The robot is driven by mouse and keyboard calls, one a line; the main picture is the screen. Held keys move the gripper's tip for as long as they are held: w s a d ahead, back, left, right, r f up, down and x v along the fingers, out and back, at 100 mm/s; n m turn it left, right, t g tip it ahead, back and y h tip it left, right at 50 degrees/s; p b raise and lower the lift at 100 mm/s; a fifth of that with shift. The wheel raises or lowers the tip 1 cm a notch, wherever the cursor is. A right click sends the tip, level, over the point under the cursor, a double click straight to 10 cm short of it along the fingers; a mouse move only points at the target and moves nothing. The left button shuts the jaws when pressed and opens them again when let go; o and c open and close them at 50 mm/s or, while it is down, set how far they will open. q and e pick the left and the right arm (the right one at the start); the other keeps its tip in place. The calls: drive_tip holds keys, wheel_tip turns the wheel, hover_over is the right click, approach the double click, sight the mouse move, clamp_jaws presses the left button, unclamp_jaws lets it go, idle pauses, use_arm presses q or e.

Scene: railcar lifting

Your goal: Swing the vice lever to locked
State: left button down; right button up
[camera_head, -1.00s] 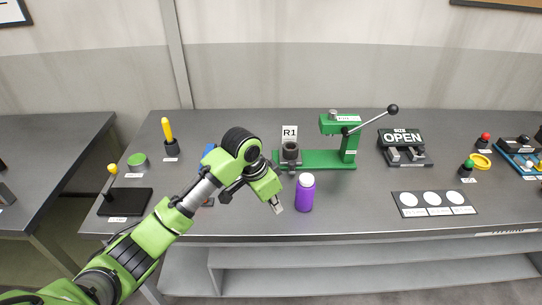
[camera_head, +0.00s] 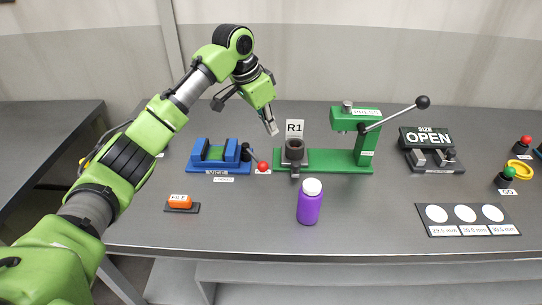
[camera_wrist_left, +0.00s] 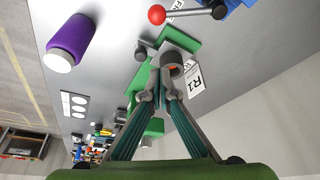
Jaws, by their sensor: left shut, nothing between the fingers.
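The blue vice (camera_head: 220,157) stands on the table left of the green press, with a green piece between its jaws. Its lever ends in a red ball (camera_head: 262,167) that points to the right, low near the table. In the left wrist view the red ball (camera_wrist_left: 157,15) and its rod show at the top, with part of the blue vice (camera_wrist_left: 240,3). My left gripper (camera_head: 272,130) is shut and empty, raised above and behind the lever ball, near the R1 sign. In the left wrist view its fingertips (camera_wrist_left: 160,92) are together. My right gripper is not in view.
The green press (camera_head: 355,145) with a dark cup (camera_head: 295,150) on its base stands just right of the lever. A purple bottle (camera_head: 309,205) stands in front. The table between file and bottle is clear.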

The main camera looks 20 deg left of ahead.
sight(255, 157)
use_arm(q)
wheel_tip(255, 157, down, 10)
drive_tip(key=p, duration=0.3)
drive_tip(key=shift+w+p, duration=0.1)
drive_tip(key=shift+p, duration=0.3)
drive_tip(key=shift+s+a+f, duration=0.15)
drive_tip(key=shift+s+a, duration=0.05)
drive_tip(key=shift+s, duration=0.1)
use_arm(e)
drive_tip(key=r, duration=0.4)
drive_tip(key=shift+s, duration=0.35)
use_arm(q)
drive_tip(key=shift+d, duration=0.1)
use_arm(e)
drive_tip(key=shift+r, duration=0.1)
